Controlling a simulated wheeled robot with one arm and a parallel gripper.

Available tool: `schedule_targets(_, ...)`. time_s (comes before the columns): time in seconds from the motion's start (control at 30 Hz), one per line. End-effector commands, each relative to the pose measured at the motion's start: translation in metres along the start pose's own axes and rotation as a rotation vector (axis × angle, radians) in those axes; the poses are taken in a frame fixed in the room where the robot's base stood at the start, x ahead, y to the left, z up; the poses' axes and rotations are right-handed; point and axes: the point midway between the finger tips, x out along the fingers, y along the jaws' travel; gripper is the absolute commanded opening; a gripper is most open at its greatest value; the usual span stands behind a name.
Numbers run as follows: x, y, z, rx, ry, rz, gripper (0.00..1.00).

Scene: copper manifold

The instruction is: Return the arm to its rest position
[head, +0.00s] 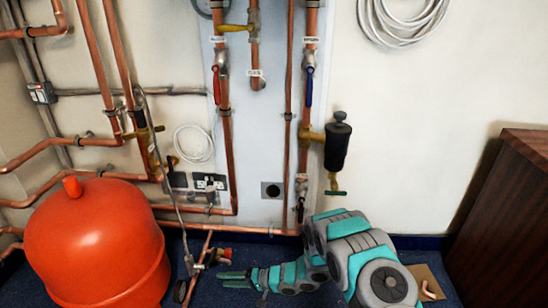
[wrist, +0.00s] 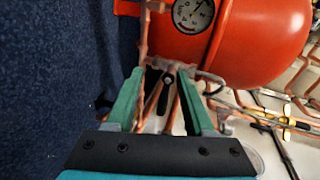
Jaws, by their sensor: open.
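My gripper (head: 222,279) is low over the blue floor in the head view, pointing left, with my grey and teal arm stretched out behind it from the lower right. In the wrist view the two teal fingers of my gripper (wrist: 160,75) stand apart. No held object shows between them. A black handle with a round metal end (wrist: 168,79) and copper pipes show beyond the gap. I cannot tell how far they are from the fingertips.
A large orange vessel (head: 95,245) stands left of my gripper; its pressure gauge (wrist: 193,14) shows in the wrist view. A pipe fitting with a red knob (head: 225,253) is close to my fingertips. Copper pipes line the wall. A dark wooden cabinet (head: 510,230) stands at right.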

Motion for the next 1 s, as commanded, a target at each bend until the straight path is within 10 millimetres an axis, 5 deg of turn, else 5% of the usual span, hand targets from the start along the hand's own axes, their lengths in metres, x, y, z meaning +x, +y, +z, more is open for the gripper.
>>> schedule_targets(0.27, -0.03, 0.002, -0.051, -0.127, 0.11, 0.167, 0.53)
schedule_targets(0.47, -0.08, -0.007, -0.108, -0.263, 0.237, 0.374, 0.53)
schedule_targets(0.73, -0.19, -0.042, -0.174, -0.417, 0.416, 0.732, 0.53)
schedule_targets(1.0, -0.306, -0.09, -0.183, -0.448, 0.519, 1.067, 0.53)
